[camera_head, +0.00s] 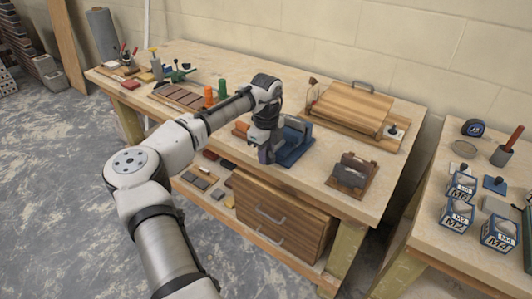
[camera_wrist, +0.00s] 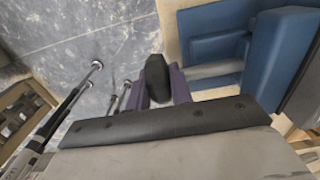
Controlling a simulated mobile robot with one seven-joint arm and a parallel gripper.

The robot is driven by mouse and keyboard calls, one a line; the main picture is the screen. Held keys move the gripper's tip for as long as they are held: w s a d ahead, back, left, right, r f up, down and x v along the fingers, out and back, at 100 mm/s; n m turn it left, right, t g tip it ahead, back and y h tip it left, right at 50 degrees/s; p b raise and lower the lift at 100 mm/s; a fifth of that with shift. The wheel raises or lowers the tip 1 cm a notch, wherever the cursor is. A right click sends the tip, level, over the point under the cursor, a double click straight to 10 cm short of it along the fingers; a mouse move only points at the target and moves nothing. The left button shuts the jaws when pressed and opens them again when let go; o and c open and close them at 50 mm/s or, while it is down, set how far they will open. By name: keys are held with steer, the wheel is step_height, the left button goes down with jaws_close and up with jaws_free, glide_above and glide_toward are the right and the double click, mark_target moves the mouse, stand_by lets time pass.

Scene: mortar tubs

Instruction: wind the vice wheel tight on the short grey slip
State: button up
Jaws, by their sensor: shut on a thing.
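The blue vice (camera_head: 297,143) stands at the front edge of the bench. In the wrist view the blue vice (camera_wrist: 267,60) fills the upper right, with a grey bar (camera_wrist: 215,70) between its blue parts; I cannot tell whether this is the slip or part of the vice. My gripper (camera_head: 265,153) points down at the vice's front left side. In the wrist view its purple fingers (camera_wrist: 160,92) are shut on a dark rounded grip (camera_wrist: 157,75), which appears to belong to the vice wheel. The rest of the wheel is hidden. The short grey slip cannot be made out clearly.
Wooden drawers (camera_head: 280,215) are below. The bench front between vice and holder is clear.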

jaws_close()
